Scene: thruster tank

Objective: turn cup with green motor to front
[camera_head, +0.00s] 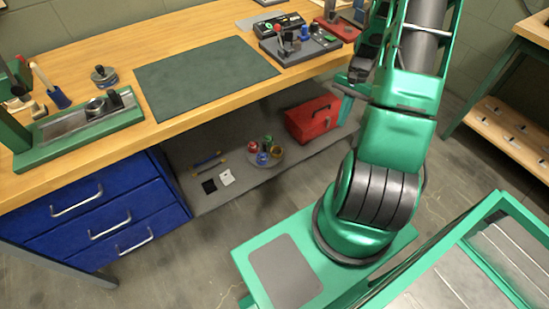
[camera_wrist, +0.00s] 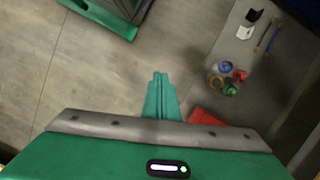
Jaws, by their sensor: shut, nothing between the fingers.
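A round grey tray (camera_head: 285,163) on the shelf under the bench holds several small coloured cups. A red one (camera_head: 253,147) is at its left, a green piece (camera_head: 268,140) at the back, a blue one (camera_head: 262,159) at the front and a yellow one (camera_head: 276,152) at the right. In the wrist view the green piece (camera_wrist: 230,88) is on the side nearest my gripper. The motors inside are too small to tell. My gripper (camera_wrist: 158,78) is shut and empty, well apart from the tray. It also shows beside the bench edge (camera_head: 344,107).
A red toolbox (camera_head: 312,120) stands on the shelf right of the tray. A black card (camera_head: 209,186), a white card (camera_head: 227,177) and a rod (camera_head: 208,159) lie left of it. The wooden benchtop (camera_head: 190,38) overhangs the shelf. Blue drawers (camera_head: 95,215) stand at left.

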